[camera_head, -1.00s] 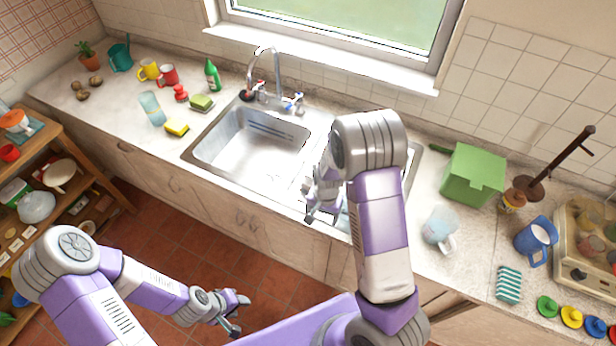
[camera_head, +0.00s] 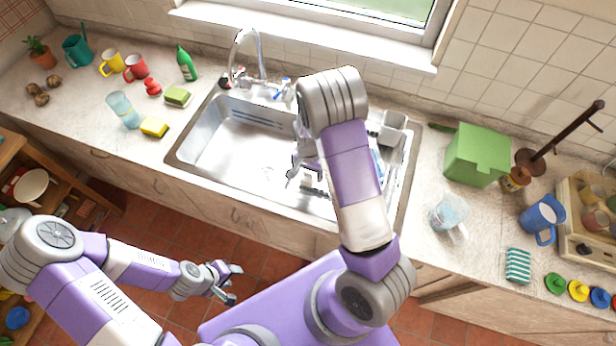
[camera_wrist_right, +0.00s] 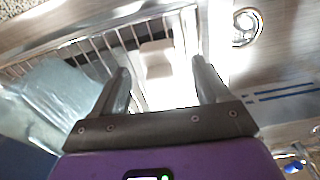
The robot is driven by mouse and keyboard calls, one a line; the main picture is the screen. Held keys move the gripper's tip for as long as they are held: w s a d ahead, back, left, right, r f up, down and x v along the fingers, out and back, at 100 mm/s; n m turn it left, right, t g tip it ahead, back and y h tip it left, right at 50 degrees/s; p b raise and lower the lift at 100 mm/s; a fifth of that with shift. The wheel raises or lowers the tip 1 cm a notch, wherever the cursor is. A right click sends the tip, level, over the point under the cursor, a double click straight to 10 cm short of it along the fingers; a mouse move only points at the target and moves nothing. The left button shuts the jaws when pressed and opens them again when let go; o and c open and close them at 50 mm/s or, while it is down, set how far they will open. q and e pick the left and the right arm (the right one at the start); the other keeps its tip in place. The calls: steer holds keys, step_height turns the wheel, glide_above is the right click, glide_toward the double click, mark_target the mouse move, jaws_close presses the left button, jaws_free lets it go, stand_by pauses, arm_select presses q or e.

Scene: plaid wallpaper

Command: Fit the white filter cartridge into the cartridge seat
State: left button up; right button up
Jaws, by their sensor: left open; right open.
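My right gripper (camera_head: 303,180) is over the sink, partly hidden behind my own forearm. In the right wrist view its fingers (camera_wrist_right: 160,85) are apart. A white block-like piece (camera_wrist_right: 156,60), which may be the filter cartridge, shows between and beyond the fingertips, by the wire rack (camera_wrist_right: 95,45). I cannot tell whether the fingers touch it. My left gripper (camera_head: 234,284) is open and empty, low in front of the cabinets. I cannot make out the cartridge seat for certain. A clear jug (camera_head: 449,214) with a handle stands on the counter right of the sink.
The steel sink (camera_head: 215,150) has a tall tap (camera_head: 236,50) behind it. A translucent bluish thing (camera_wrist_right: 45,95) is beside the right gripper. The left counter holds mugs and sponges.

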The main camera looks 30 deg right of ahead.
steer(key=shift+s+f, duration=0.1)
steer(key=shift+f, duration=0.2)
steer(key=shift+c, duration=0.4)
steer(key=c, duration=1.1)
